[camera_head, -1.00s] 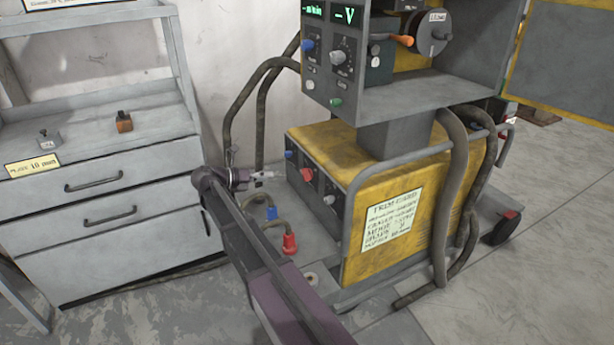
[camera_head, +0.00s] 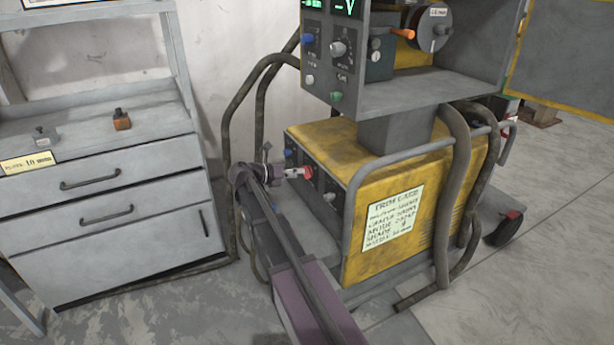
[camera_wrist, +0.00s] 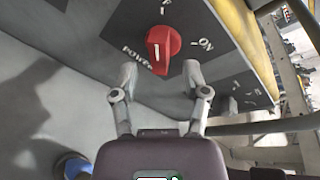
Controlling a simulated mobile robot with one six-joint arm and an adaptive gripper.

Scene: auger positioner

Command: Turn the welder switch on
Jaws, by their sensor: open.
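The welder (camera_head: 400,170) is a yellow box with a dark front panel under a grey tube frame. Its red rotary switch (camera_wrist: 163,46) is in the wrist view, with "POWER" on its left and "ON" on its right. The knob's handle points toward my gripper. The switch also shows in the head view (camera_head: 307,173). My gripper (camera_wrist: 160,78) is open, its two fingertips just short of the knob, one on each side of the handle's end. In the head view my gripper (camera_head: 292,170) is at the panel, close to the switch. I cannot tell whether a fingertip touches it.
A control box (camera_head: 335,55) with a green display overhangs the welder. Thick hoses (camera_head: 255,100) hang beside the panel. A grey drawer cabinet (camera_head: 120,215) stands at left. A blue connector (camera_wrist: 75,167) is low in the wrist view. Floor between cabinet and welder is partly clear.

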